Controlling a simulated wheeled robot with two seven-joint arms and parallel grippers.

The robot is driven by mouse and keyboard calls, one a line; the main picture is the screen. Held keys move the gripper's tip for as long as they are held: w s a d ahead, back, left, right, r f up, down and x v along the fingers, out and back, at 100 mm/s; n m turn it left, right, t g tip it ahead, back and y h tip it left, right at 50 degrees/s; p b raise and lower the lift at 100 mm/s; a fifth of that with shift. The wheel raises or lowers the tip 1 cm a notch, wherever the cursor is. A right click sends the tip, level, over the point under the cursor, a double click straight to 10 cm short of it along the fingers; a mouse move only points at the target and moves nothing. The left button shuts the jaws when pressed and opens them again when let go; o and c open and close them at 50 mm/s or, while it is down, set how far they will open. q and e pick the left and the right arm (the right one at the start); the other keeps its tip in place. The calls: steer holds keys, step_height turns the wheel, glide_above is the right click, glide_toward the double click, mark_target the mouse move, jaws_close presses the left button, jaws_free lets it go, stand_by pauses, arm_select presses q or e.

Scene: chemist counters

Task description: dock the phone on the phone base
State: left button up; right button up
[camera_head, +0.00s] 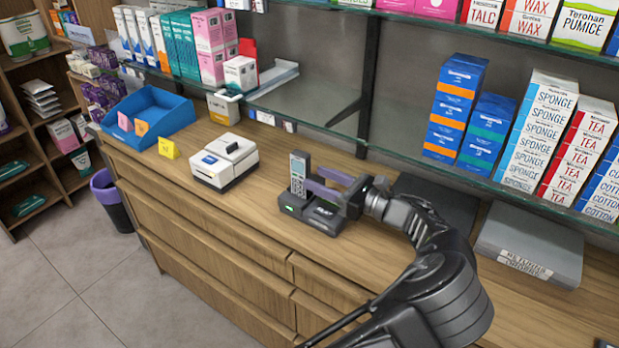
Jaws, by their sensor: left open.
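The phone (299,173) is a grey handset with a keypad and a small screen. It stands nearly upright at the left part of the black phone base (322,217), and its lower end appears to meet the base. A green light shows on the base's front. My left gripper (314,184) is open, with its two purple fingers pointing left at the phone from its right side, above the base. Whether the fingertips touch the phone I cannot tell. My right gripper is not in view.
A white card machine (224,162) and a blue tray (150,113) stand to the left on the wooden counter. A flat grey box (530,240) lies to the right. A glass shelf (420,160) with several boxes runs behind, above the counter.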

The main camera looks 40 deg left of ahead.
arm_select(q)
steer(key=d+b, duration=0.1)
steer(key=d, duration=0.7)
steer(key=shift+f, duration=0.1)
stand_by(0.5)
